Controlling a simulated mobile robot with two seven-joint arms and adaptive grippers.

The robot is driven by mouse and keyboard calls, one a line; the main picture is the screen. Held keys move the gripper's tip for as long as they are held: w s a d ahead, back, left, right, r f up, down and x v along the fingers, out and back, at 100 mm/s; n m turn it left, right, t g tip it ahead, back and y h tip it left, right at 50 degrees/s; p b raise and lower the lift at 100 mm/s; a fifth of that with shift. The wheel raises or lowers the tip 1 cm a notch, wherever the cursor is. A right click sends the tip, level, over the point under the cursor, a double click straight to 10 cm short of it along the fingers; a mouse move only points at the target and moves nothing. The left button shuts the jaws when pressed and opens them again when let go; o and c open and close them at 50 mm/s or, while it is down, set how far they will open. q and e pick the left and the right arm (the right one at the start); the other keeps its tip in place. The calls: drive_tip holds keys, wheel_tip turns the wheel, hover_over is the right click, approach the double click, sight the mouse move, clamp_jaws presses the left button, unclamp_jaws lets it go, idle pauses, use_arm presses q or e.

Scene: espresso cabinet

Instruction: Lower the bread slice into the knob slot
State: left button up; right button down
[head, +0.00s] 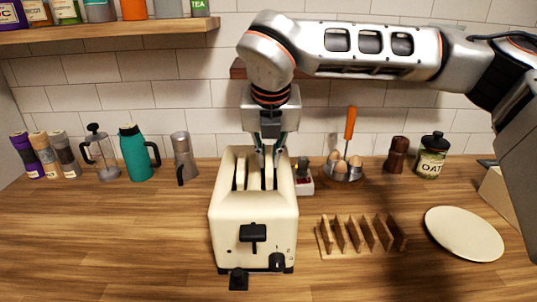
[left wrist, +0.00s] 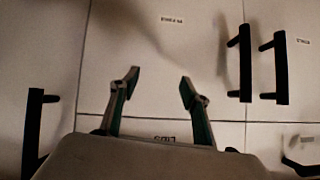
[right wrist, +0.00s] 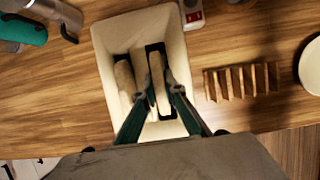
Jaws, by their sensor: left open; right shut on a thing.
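The cream toaster (head: 253,218) stands on the wooden counter, its lever (head: 253,234) and knob (head: 277,262) on the front, the knob to the right. My right gripper (head: 269,152) points down over the right, knob-side slot. It is shut on a bread slice (right wrist: 158,82), which is upright and lined up with that slot, its lower part seemingly inside; the depth is hard to tell. Another bread slice (head: 240,173) stands in the left slot; it also shows in the right wrist view (right wrist: 125,82). My left gripper (left wrist: 158,78) is open and empty, facing cabinet fronts.
A wooden toast rack (head: 360,237) and a pale plate (head: 464,233) are right of the toaster. An egg holder (head: 342,172) and a small red-and-white item (head: 304,182) stand behind.

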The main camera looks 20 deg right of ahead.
drive_tip(key=shift+f, duration=0.1)
drive_tip(key=c, duration=2.5)
unclamp_jaws()
drive_tip(key=o, duration=0.5)
drive_tip(key=shift+o, duration=0.4)
drive_tip(key=o, duration=0.4)
